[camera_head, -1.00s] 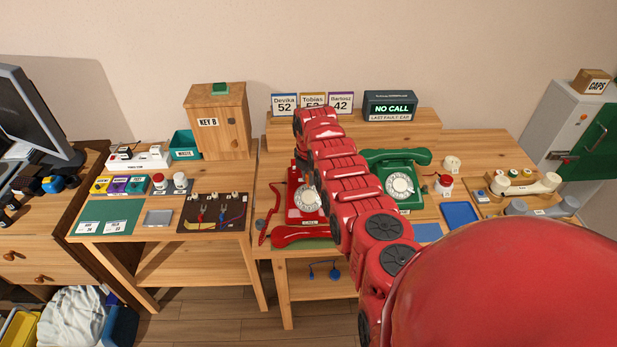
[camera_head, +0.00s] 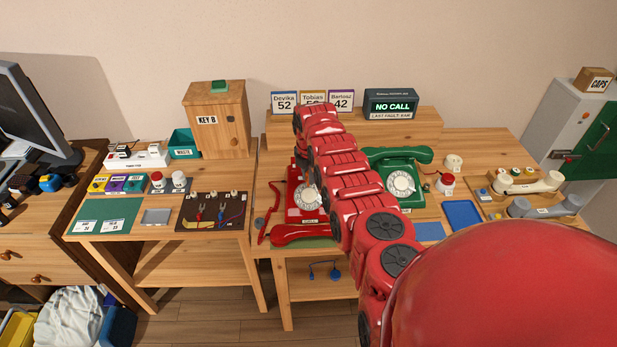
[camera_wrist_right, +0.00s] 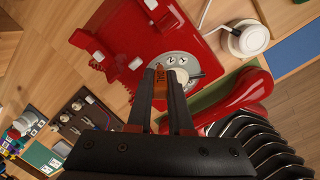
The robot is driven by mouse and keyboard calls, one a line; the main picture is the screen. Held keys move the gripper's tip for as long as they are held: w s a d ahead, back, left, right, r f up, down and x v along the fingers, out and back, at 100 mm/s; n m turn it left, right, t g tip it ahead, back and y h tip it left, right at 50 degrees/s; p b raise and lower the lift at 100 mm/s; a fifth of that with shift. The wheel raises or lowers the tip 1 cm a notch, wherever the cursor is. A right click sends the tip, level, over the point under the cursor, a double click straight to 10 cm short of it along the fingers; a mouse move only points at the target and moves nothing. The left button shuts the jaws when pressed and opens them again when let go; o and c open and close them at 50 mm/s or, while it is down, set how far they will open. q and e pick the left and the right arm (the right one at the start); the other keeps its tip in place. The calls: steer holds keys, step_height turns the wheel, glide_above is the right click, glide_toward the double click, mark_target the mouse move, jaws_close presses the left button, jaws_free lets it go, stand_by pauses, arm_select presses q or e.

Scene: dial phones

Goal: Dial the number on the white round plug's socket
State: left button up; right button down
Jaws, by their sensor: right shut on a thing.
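The red dial phone (camera_head: 304,218) stands on the middle table, with its red handset (camera_head: 300,236) lying in front of it. My right gripper (camera_wrist_right: 168,82) is over its dial (camera_wrist_right: 178,68) in the right wrist view, its black fingers closed on a small orange lettered piece (camera_wrist_right: 159,88). Contact with the dial cannot be told. In the head view my red arm hides part of the phone. A board with wires and plugs (camera_head: 212,213) lies on the left table. A white round piece with a cable (camera_wrist_right: 248,39) is near the phone. My left gripper is not in view.
A green dial phone (camera_head: 405,190) stands right of my arm. A display (camera_head: 390,106) at the back reads NO CALL. Name cards (camera_head: 284,103) stand beside it.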

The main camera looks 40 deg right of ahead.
steer(key=shift+f+b, duration=0.1)
steer(key=shift+b, duration=0.2)
stand_by(0.4)
steer(key=shift+s+d+p, duration=0.2)
steer(key=shift+d+p, duration=0.05)
steer(key=shift+p, duration=0.4)
steer(key=shift+s+d, duration=0.1)
steer(key=shift+d, duration=0.05)
steer(key=shift+s+d+p, duration=0.1)
steer(key=shift+p, duration=0.25)
